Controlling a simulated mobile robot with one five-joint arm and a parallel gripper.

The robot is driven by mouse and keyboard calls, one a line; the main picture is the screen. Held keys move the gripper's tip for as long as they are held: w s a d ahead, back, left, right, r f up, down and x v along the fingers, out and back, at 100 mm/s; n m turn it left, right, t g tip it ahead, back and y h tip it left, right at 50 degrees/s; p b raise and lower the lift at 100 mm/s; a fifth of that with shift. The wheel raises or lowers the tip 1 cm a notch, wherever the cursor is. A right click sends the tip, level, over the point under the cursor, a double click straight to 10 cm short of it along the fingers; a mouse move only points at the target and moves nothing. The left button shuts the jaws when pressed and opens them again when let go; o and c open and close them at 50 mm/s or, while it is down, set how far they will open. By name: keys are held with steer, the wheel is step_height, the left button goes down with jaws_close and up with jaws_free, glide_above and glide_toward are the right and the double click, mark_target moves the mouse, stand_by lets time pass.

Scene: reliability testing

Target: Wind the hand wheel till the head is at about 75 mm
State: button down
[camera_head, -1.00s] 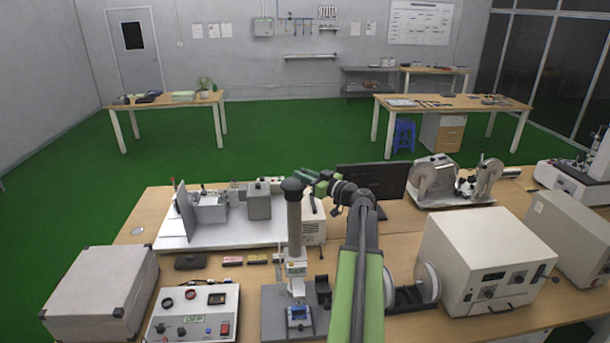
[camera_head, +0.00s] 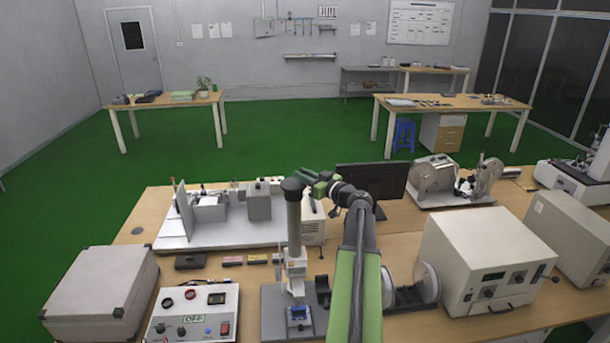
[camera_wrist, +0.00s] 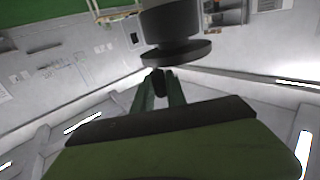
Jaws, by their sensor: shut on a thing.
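The test stand has an upright grey column (camera_head: 294,232) with a dark round hand wheel (camera_head: 293,185) on top. No height reading can be made out. My gripper (camera_head: 306,175) is at the top of the column, just right of the wheel. In the wrist view the wheel appears as a dark disc (camera_wrist: 178,52); my gripper (camera_wrist: 160,88) is shut on its small dark handle (camera_wrist: 158,80) just below the disc's rim.
A control box (camera_head: 195,312) stands at the front left, beside a grey case (camera_head: 100,285). A white instrument (camera_head: 485,262) is at the right. A monitor (camera_head: 372,180) and a reel machine (camera_head: 450,185) stand behind my arm. A white-based rig (camera_head: 225,228) lies behind the column.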

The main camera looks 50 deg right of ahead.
steer(key=shift+a, duration=0.2)
steer(key=shift+s+a+m+g+h, duration=0.2)
steer(key=shift+m+h, duration=0.4)
steer(key=shift+h, duration=0.4)
steer(key=shift+s+a+m+g+h, duration=0.1)
steer(key=shift+s+a+m+h, duration=0.1)
steer(key=shift+m+h, duration=0.6)
steer(key=shift+s+a+m+g+h, duration=0.15)
steer(key=shift+m+g+h, duration=0.5)
steer(key=shift+h, duration=0.55)
steer(key=shift+a+m+g+h, duration=0.1)
steer(key=shift+m+g+h, duration=0.4)
steer(key=shift+m+h, duration=0.55)
steer(key=shift+s+a+m+g+h, duration=0.15)
steer(key=shift+m+g+h, duration=0.45)
steer(key=shift+h, duration=0.75)
steer(key=c, duration=1.3)
jaws_free()
steer(key=shift+w, duration=0.1)
steer(key=shift+c, duration=0.2)
